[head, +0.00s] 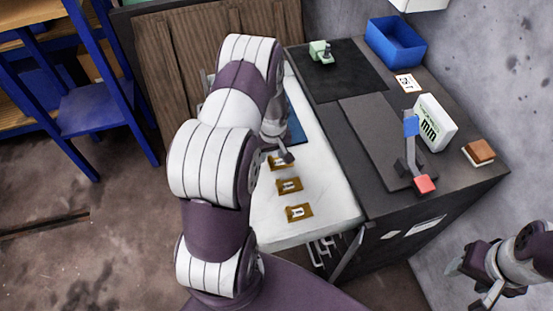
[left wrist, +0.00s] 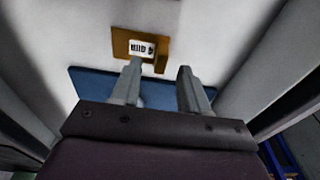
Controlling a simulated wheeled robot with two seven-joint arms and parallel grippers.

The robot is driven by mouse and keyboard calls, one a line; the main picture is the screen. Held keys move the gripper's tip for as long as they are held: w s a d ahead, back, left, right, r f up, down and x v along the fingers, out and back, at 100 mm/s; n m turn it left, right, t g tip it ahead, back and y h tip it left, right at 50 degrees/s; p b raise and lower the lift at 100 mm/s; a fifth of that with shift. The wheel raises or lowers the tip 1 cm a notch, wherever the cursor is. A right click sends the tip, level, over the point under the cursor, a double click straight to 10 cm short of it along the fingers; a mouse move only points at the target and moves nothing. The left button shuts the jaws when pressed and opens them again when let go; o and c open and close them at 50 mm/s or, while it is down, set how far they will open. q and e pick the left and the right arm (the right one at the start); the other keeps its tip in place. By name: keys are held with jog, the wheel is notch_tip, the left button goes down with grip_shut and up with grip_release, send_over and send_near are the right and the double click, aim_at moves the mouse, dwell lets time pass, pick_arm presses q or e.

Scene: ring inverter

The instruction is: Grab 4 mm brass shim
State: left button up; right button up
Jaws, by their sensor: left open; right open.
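Three brass shims with white labels lie in a row on the white surface of an open drawer (head: 335,205): a far one (head: 277,164), a middle one (head: 289,186) and a near one (head: 299,213). My right gripper (head: 468,284) is open and empty at the lower right, away from the drawer.
A blue mat (head: 296,128) lies in the drawer beyond the shims. On the dark cabinet top are a blue bin (head: 396,46), a white "mm" display (head: 435,122), a stand with a red block (head: 425,184) and a green-grey device (head: 319,51).

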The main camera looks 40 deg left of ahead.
aim_at(275, 164)
pick_arm(q)
jog(key=shift+s+f, duration=0.15)
jog(key=shift+f, duration=0.5)
jog(key=shift+a+f, duration=0.1)
jog(key=shift+f, duration=0.3)
jog(key=shift+w+a+f, duration=0.1)
jog(key=shift+w+f, duration=0.15)
jog(key=shift+s+r, duration=0.1)
grip_shut()
